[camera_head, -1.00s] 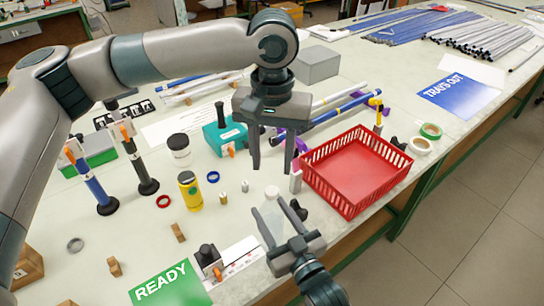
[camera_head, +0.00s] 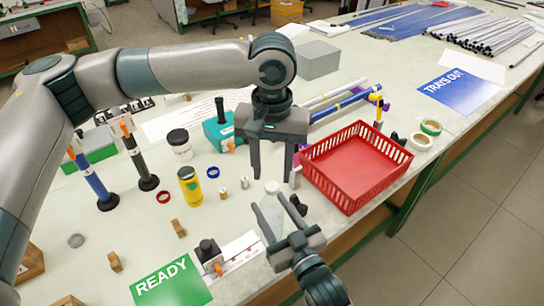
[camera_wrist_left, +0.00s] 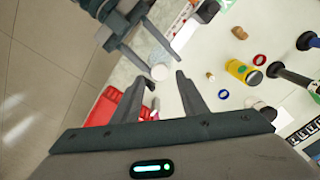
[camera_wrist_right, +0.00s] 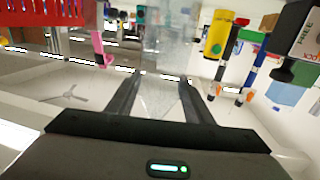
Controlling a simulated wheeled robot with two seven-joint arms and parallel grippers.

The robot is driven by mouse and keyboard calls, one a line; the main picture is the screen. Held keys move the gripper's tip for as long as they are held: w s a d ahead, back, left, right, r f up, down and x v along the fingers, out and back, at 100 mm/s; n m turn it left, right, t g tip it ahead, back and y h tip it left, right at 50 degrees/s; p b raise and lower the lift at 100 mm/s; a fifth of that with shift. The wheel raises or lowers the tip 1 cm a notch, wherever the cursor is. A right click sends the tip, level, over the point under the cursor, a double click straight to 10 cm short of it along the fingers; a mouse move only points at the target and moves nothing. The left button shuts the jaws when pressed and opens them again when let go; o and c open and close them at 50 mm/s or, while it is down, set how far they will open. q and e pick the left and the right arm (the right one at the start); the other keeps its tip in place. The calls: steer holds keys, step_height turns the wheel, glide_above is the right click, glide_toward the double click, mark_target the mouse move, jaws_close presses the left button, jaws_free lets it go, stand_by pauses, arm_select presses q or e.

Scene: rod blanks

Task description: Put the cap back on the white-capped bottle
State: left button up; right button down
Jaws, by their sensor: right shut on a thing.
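The bottle (camera_head: 269,214) is pale and see-through, and it stands upright in my right gripper (camera_head: 268,203), which is shut on it. In the right wrist view the bottle body (camera_wrist_right: 168,45) shows between the fingers. A white round cap (camera_head: 272,187) sits at the bottle's top; whether it is seated or loose I cannot tell. My left gripper (camera_head: 272,175) is open and points down just above the cap, one finger to each side. In the left wrist view the cap (camera_wrist_left: 160,72) shows between the spread fingertips, with no visible contact.
A red basket (camera_head: 345,205) stands close to the right of both grippers. A yellow bottle (camera_head: 190,187), a black-lidded white jar (camera_head: 180,150) and a teal tool (camera_head: 220,132) stand to the left. A green READY card (camera_head: 170,281) lies at the front.

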mark_target(272, 186)
arm_select(q)
steer(key=shift+f, duration=1.85)
jaws_close()
